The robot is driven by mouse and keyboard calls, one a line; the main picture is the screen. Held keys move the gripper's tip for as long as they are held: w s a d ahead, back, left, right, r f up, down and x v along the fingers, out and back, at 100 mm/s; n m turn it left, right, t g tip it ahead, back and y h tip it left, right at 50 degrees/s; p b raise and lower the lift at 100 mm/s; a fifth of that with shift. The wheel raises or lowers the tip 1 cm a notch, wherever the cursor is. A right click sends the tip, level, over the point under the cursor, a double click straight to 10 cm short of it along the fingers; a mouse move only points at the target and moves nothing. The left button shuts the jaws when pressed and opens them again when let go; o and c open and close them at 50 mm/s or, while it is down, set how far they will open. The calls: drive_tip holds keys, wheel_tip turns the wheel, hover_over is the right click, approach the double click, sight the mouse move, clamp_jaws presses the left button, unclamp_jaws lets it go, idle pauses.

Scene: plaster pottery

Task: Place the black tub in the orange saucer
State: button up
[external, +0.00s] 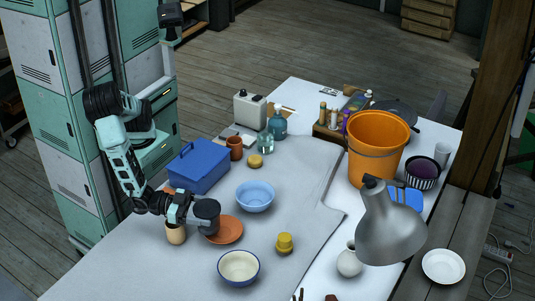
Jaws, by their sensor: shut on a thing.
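The black tub (207,211) is a small dark grey cup shape at the left of the table. My gripper (193,212) is shut on it from its left side. The orange saucer (230,232) lies on the pale table cover (303,218). In the picture the tub overlaps the saucer's left part and hides some of it. I cannot tell whether the tub touches the saucer or hangs above it.
A tan cup (175,234) stands close below my gripper. A blue box (199,167) is behind it. A light blue bowl (255,196), a cream bowl (239,267) and a yellow object (284,243) surround the saucer. A grey lamp (390,232) stands at right.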

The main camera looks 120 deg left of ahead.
drive_tip(key=shift+f+b, duration=0.45)
drive_tip(key=shift+f, duration=0.1)
drive_tip(key=o, duration=1.3)
drive_tip(key=shift+r, duration=0.3)
drive_tip(key=shift+r+p, duration=0.55)
drive_tip(key=shift+p, duration=0.1)
drive_tip(key=f+v, duration=0.1)
drive_tip(key=v, duration=1.1)
drive_tip(key=shift+r+b, duration=0.2)
drive_tip(key=shift+b, duration=0.15)
